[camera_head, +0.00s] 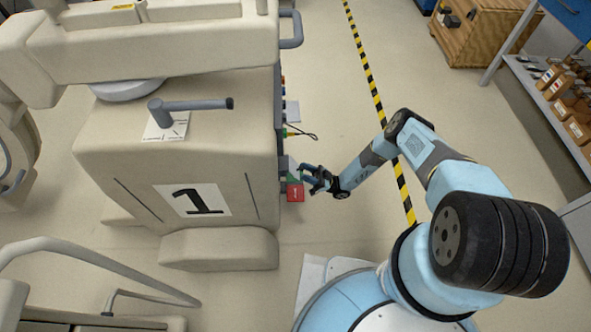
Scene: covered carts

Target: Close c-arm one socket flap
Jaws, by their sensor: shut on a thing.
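The c-arm one (175,165) is a large beige covered cart marked with a black "1" on its front. On its right side is a narrow panel with small coloured sockets and a few plugs. A red flap (296,193) sticks out low on that panel, with a grey-green piece just above it. My gripper (306,178) is at the right of the panel, its dark fingers against this flap area. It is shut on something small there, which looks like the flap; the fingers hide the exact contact.
A dark cable (302,133) hangs from the panel above my gripper. A grey handle (291,29) juts from the cart higher up. Yellow-black floor tape (372,80) runs past my arm. A wooden crate (484,30) and a shelf of boxes (560,90) stand at right.

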